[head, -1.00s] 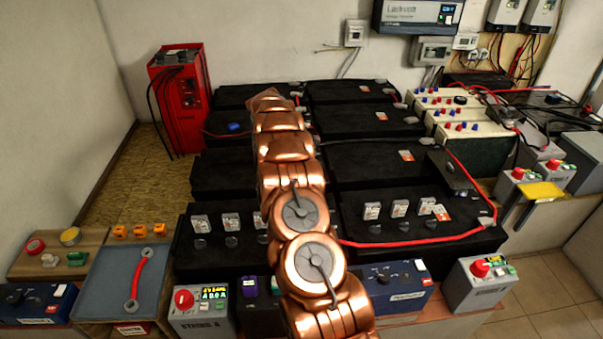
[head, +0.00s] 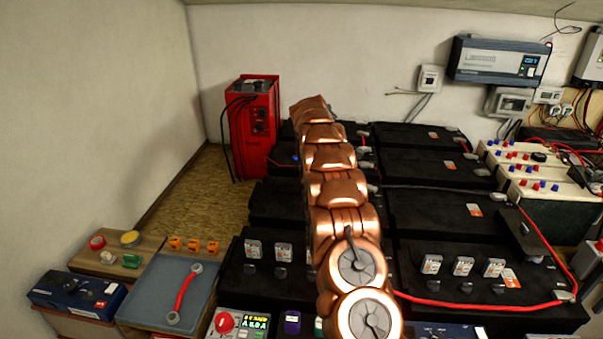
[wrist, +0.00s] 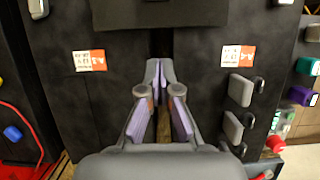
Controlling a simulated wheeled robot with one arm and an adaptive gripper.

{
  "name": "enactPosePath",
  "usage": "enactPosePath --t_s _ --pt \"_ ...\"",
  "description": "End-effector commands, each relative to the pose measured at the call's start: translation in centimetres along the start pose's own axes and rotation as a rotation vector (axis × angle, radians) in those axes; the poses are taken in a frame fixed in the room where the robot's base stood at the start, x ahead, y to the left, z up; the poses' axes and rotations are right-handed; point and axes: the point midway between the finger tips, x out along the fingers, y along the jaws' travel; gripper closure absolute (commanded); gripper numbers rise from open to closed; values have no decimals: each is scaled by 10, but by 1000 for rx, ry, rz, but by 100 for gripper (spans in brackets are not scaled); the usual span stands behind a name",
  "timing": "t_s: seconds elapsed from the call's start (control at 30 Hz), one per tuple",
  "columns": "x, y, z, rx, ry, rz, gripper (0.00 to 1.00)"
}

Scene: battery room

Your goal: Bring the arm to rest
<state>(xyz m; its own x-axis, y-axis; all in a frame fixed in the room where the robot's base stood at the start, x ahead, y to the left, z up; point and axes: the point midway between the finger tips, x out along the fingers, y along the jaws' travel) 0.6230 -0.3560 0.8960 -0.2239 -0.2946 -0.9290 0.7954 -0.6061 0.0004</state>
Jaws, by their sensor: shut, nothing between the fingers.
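My copper-coloured arm rises from the bottom of the head view and stretches away over the black battery blocks (head: 430,213). Its far end is near the red unit by the back wall, and the gripper itself is hidden there. In the wrist view my gripper (wrist: 157,72) shows with its grey and purple fingers brought together at the tips and nothing between them. It points at the dark gap between two black battery blocks that bear orange-and-white labels (wrist: 89,61).
A red unit (head: 262,125) with black cables stands left of the arm. A blue-grey tray (head: 150,290) holds a red cable link (head: 186,290). A red cable (head: 470,306) crosses the front blocks. An inverter (head: 500,60) hangs on the wall. Floor at left is clear.

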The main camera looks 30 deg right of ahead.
Motion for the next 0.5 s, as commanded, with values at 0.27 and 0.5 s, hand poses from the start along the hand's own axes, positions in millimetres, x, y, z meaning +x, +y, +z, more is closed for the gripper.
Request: enactPosePath --t_s 0.27,0.5 --pt "-5 -3 -2 5 4 1 100" --pt "-37 -30 -11 53 32 6 100"
